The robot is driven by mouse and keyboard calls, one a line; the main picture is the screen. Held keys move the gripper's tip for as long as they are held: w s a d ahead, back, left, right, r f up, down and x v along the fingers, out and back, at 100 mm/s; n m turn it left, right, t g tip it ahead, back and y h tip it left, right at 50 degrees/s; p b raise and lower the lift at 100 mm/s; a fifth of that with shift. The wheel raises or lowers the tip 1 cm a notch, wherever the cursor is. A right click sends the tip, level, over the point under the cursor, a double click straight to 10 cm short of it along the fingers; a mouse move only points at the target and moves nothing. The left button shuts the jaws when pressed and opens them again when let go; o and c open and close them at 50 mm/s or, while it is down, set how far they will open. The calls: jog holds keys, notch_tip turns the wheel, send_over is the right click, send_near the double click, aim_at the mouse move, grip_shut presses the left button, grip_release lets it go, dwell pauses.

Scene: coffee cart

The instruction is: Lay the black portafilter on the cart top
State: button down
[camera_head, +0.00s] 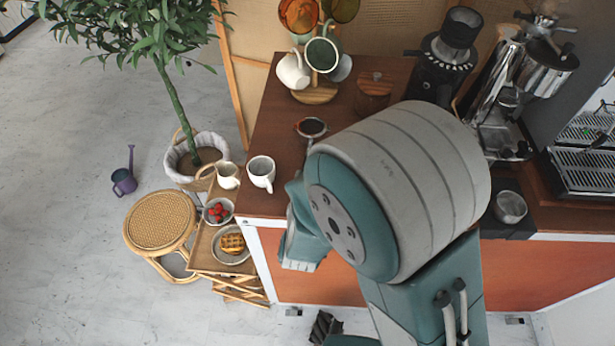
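The black portafilter (312,127) shows as a round, dark-filled basket with a metal rim over the left part of the wooden cart top (272,112). Its handle is not visible, and my arm covers the area just below and right of it. I cannot tell whether it rests on the cart top or is held just above it. My large grey and teal arm joint fills the middle of the view. My gripper cannot be made out; the arm may hide it.
A white cup (261,173) stands near the cart's left front corner. A mug tree (316,92), a round wooden canister (373,93), a grinder (447,55) and an espresso machine (585,150) stand behind. A metal pitcher (509,206) is at right. A side table holds plates.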

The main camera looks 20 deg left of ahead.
jog(key=shift+c, duration=1.1)
grip_release()
jog(key=v, duration=0.7)
jog(key=shift+s, duration=0.2)
